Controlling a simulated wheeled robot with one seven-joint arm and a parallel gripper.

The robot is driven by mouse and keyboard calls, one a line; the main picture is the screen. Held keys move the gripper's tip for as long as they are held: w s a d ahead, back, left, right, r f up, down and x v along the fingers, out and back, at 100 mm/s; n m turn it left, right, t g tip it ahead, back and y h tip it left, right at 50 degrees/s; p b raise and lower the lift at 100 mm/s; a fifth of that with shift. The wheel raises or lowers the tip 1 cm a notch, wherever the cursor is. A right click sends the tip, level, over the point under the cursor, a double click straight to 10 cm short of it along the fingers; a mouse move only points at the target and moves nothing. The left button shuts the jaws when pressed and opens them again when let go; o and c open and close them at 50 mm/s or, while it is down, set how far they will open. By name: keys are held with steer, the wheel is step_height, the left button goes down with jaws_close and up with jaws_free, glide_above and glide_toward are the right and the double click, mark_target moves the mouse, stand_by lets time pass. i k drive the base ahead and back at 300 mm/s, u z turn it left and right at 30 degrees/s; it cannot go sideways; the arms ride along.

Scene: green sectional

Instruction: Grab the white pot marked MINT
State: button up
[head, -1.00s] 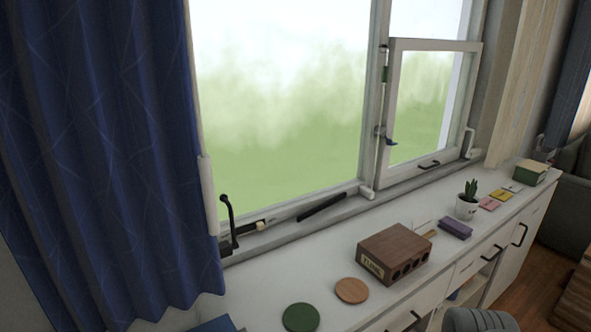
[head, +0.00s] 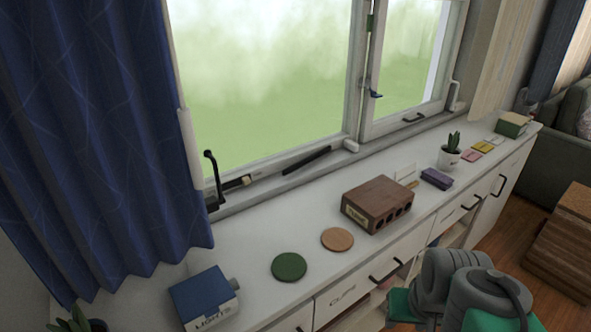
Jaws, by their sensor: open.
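A white pot (head: 448,159) with a green cactus-like plant stands upright toward the far right of the white cabinet top. A small dark mark shows on its front, too small to read as MINT. Another leafy plant (head: 72,322) is cut off at the bottom left corner, with only a bit of a dark blue pot showing. My gripper is not in view; grey and green parts at the bottom right look like my arm, well short of the white pot and over the cabinet's front side.
A brown wooden block with holes (head: 378,204), a purple block (head: 437,178), a tan disc (head: 337,239), a green disc (head: 289,267) and a blue box (head: 204,297) stand along the cabinet top (head: 250,240). Coloured cards (head: 482,147) lie right of the white pot. A blue curtain (head: 90,130) hangs at left.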

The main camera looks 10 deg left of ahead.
mark_target(449, 154)
steer(key=z, duration=1.65)
steer(key=i, duration=3.2)
steer(key=u, duration=5.25)
